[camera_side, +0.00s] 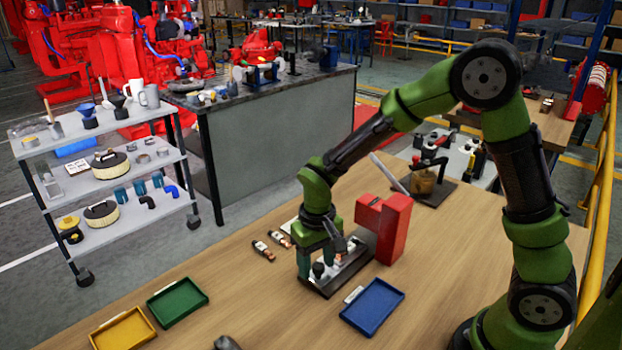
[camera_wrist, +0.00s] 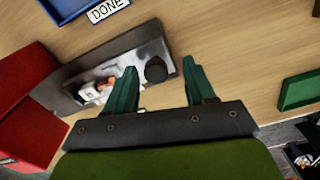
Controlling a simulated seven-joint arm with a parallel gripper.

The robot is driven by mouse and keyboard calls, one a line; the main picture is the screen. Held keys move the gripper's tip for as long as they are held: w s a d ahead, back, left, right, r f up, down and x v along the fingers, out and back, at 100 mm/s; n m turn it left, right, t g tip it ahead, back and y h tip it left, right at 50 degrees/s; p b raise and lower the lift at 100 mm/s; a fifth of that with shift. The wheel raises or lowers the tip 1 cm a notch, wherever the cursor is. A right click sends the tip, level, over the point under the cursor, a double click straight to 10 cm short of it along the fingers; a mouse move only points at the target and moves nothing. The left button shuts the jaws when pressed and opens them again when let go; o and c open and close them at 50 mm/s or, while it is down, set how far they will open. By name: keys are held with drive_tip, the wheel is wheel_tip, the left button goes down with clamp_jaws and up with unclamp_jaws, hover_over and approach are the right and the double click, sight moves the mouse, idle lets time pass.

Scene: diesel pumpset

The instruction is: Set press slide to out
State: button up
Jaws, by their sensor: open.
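The red press (camera_side: 392,232) stands on the table, with a dark long base and a pale metal slide (camera_side: 346,262) reaching out from it toward the front left. The press also shows at the left of the wrist view (camera_wrist: 28,100). On the slide (camera_wrist: 125,60) sit a black round knob (camera_wrist: 156,70) near its outer end and a small white and orange part (camera_wrist: 102,84) closer to the press. My gripper (camera_side: 318,268) is low over the slide's outer end. In the wrist view my gripper (camera_wrist: 160,84) has its green fingers apart, with the knob showing between them; contact cannot be told.
A blue tray (camera_side: 373,307) lies in front of the press; green (camera_side: 178,306) and yellow (camera_side: 124,330) trays lie front left. Small parts (camera_side: 263,250) lie left of the gripper. A clamp fixture (camera_side: 432,180) stands behind the press.

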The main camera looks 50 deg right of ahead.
wheel_tip(320, 180, up, 17)
idle(0.4)
drive_tip(key=shift+w+f, duration=0.1)
drive_tip(key=s+d+r+m+t+y, duration=0.1)
drive_tip(key=s+d+r+t+y, duration=0.1)
drive_tip(key=s+t, duration=0.5)
drive_tip(key=s+d+r, duration=0.1)
drive_tip(key=s, duration=0.5)
drive_tip(key=shift+s+d, duration=0.15)
drive_tip(key=shift+s, duration=0.15)
